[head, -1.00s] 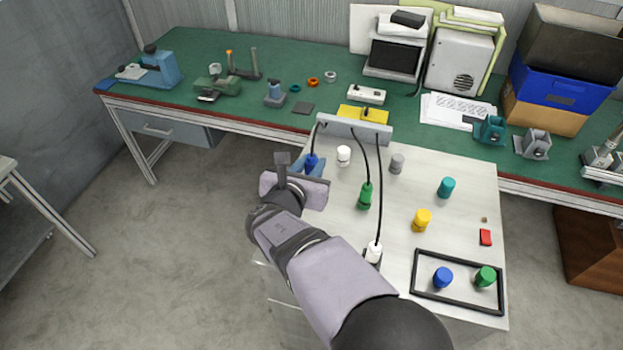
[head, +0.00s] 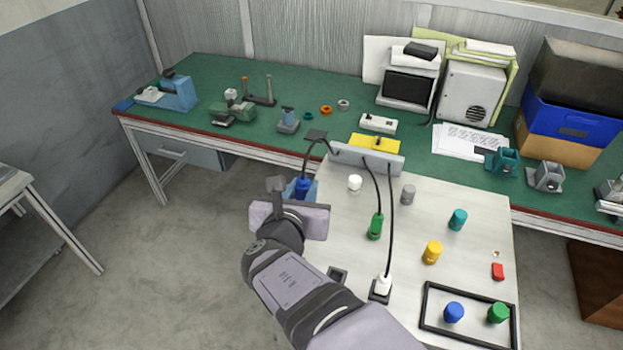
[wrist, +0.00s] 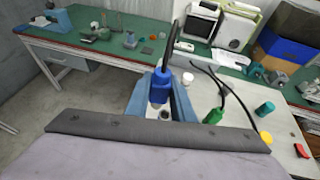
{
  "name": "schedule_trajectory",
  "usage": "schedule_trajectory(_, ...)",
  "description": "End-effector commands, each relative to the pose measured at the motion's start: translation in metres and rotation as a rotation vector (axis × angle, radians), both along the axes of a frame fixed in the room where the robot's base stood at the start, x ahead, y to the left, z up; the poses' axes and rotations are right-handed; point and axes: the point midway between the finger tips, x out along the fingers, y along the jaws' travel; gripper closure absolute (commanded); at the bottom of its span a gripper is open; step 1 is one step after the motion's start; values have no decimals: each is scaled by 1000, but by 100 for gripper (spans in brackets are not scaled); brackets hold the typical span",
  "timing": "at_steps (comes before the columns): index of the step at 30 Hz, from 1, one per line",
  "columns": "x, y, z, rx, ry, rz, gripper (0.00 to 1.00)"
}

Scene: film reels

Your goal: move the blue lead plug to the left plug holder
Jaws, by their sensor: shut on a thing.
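My gripper (head: 302,184) is shut on the blue lead plug (head: 303,188), near the white table's far left edge. In the wrist view the blue plug (wrist: 160,86) stands upright between the two blue fingers, with its black lead rising from the top. A dark square holder (head: 337,274), apparently empty and likely the left plug holder, sits at the table's near left, partly behind my arm. A white lead plug (head: 384,284) stands in another dark holder (head: 379,296) to its right. The green lead plug (head: 375,227) stands farther back.
Black leads run from a grey panel (head: 366,158) at the table's back. White (head: 354,184), grey (head: 408,194), teal (head: 457,219) and yellow (head: 432,252) cylinders stand around. A black frame (head: 426,315) surrounds blue and green cylinders. A red block (head: 498,271) lies at right.

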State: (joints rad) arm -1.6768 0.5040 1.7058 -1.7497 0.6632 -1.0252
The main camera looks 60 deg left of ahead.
Motion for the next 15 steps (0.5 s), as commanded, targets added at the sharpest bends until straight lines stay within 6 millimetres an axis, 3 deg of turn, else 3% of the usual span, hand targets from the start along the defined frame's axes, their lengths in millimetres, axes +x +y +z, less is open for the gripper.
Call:
schedule_trajectory(6, -20, -30, -27, -7, 0, 141, 100)
schedule_trajectory(15, -40, -52, -69, -7, 1, 252, 100)
